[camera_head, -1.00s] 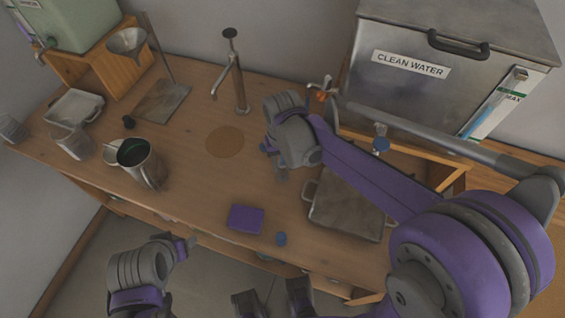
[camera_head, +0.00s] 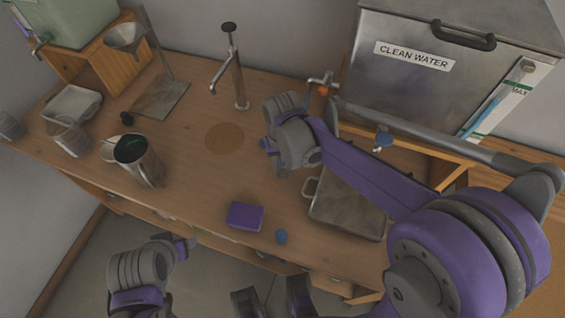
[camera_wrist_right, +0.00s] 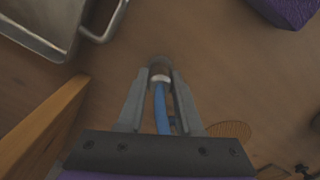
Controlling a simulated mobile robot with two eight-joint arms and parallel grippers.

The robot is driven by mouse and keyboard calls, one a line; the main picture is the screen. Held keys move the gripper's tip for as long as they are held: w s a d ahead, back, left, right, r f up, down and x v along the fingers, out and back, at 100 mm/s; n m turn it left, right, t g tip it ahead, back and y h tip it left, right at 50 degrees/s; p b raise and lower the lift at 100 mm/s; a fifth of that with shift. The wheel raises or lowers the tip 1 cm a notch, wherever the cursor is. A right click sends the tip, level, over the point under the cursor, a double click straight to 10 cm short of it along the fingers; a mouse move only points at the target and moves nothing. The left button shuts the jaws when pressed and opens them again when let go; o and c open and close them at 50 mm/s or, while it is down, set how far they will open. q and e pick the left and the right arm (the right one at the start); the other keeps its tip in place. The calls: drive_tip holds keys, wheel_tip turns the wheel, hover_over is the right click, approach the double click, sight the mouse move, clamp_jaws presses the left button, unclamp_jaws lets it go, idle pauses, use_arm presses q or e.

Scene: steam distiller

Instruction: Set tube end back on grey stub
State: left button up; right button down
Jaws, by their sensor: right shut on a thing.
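My right gripper (camera_wrist_right: 160,88) is shut on a blue tube (camera_wrist_right: 161,112) in the right wrist view. The tube runs between the fingers to a white band (camera_wrist_right: 160,79). A round grey-brown piece shows at the fingertips just beyond the band; I cannot tell whether it is the grey stub or part of the tube end. In the head view, my right wrist hides the tube, and the gripper hangs over the worktop right of the round brown mat. I cannot make out the grey stub for certain. My left gripper (camera_head: 190,243) is low at the bench's front edge, its jaws unclear.
The clean water tank (camera_head: 430,85) stands at the back right. A metal tray (camera_head: 347,208) lies right of my right gripper. A metal jug (camera_head: 140,163) stands left.

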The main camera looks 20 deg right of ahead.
drive_tip(key=shift+f, duration=0.1)
drive_tip(key=c, duration=0.5)
unclamp_jaws()
drive_tip(key=shift+r+p, duration=2.45)
drive_tip(key=shift+r, duration=1.1)
